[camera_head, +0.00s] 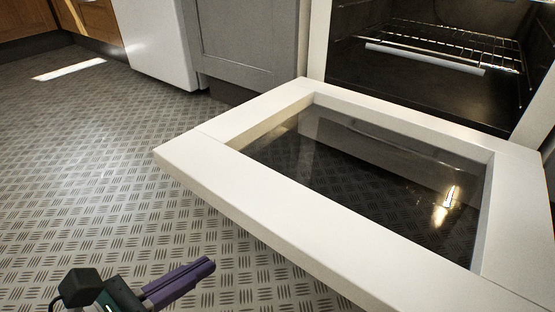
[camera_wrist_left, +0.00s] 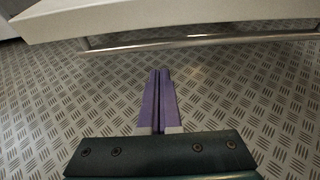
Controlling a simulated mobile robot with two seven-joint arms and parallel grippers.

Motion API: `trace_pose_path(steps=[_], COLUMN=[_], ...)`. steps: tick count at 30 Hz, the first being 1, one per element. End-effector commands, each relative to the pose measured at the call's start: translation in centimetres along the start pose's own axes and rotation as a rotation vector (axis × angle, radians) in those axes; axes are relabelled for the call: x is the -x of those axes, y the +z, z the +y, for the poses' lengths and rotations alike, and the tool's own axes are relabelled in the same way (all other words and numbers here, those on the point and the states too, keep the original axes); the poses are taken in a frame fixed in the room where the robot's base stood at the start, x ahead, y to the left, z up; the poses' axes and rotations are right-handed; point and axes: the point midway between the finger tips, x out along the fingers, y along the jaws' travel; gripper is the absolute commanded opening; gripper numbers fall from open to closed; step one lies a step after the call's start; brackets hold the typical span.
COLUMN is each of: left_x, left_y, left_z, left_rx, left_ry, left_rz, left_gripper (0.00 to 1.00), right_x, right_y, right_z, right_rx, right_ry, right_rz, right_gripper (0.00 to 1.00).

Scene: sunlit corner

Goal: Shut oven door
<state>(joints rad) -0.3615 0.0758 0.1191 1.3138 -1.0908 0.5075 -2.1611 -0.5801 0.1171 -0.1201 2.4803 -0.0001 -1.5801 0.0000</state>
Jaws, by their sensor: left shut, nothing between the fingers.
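The oven door (camera_head: 240,187) is white-framed with a dark glass pane and is swung down open, roughly level, in the head view. The oven cavity (camera_head: 400,75) behind it is exposed. My left gripper (camera_head: 208,264) is at the bottom left, below and to the left of the door's front edge, apart from it. Its purple fingers are together and empty. In the left wrist view the fingers (camera_wrist_left: 160,75) point toward the door's underside edge (camera_wrist_left: 130,15), and a metal handle bar (camera_wrist_left: 200,41) runs across beyond them. My right gripper is not in view.
A wire rack (camera_head: 450,45) sits inside the oven. A grey cabinet (camera_head: 250,40) and a white appliance panel (camera_head: 155,40) stand left of the oven. The patterned metal floor (camera_head: 90,150) is clear to the left of the door.

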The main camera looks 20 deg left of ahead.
Motion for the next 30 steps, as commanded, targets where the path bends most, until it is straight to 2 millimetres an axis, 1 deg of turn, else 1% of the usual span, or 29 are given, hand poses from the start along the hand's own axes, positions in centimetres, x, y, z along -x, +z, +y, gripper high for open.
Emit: trace_pose_path(steps=[1, 9, 11, 15, 16, 18, 22, 30], left_x=[-1.4, -7.3, -6.5, -6.0, -5.7, -5.5, -5.4, -5.4], left_y=[-0.4, -0.4, 0.7, 2.0, 2.8, 3.4, 3.8, 3.8], left_z=[0.0, 0.1, 0.2, 0.0, 0.0, 0.1, 0.0, 0.0], left_rx=[-0.002, 0.000, -0.011, -0.004, -0.003, -0.001, 0.002, 0.002], left_ry=[-0.001, 0.001, 0.000, -0.001, 0.000, 0.001, 0.001, 0.002], left_rz=[-0.003, -0.003, 0.003, 0.000, -0.001, 0.001, 0.000, 0.000], left_gripper=[0.00, 0.00, 0.00, 0.00, 0.00, 0.00, 0.00, 0.00], right_x=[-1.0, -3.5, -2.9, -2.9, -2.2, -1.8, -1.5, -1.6], right_y=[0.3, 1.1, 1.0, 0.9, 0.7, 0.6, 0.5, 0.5], right_z=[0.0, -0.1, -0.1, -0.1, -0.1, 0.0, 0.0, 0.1], right_rx=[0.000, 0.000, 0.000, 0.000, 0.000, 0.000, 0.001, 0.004], right_ry=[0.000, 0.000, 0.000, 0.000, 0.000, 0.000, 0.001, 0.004], right_rz=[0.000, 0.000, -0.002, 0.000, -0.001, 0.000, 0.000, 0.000], right_gripper=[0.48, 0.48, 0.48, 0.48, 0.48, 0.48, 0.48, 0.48])
